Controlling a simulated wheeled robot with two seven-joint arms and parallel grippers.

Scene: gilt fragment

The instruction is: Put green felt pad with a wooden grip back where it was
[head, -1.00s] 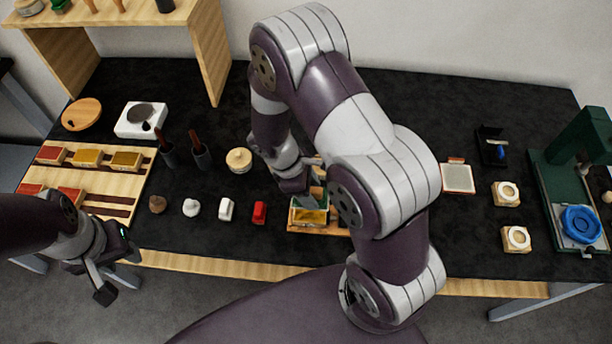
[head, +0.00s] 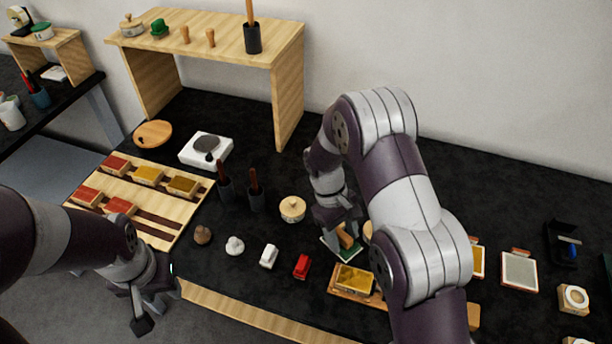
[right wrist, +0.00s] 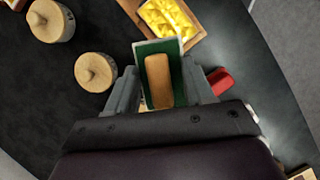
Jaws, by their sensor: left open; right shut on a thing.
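The green felt pad (head: 327,247) with its wooden grip (head: 346,238) is in my right gripper (head: 340,226), just behind the small wooden tray with the gold-faced piece. In the right wrist view the fingers (right wrist: 160,90) close on both sides of the wooden grip (right wrist: 158,80), with the green pad (right wrist: 150,47) beneath it. I cannot tell exactly how high the pad is held. My left gripper (head: 153,305) is open and empty at the front left, off the table's front edge.
The gold-faced piece (head: 354,279) lies in its tray (head: 372,298). A round wooden-lidded pot (head: 292,209), red block (head: 302,266) and white block (head: 269,256) stand left of it. A raised wooden shelf (head: 222,42) stands at the back left. Cups with brushes (head: 257,198) stand before it.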

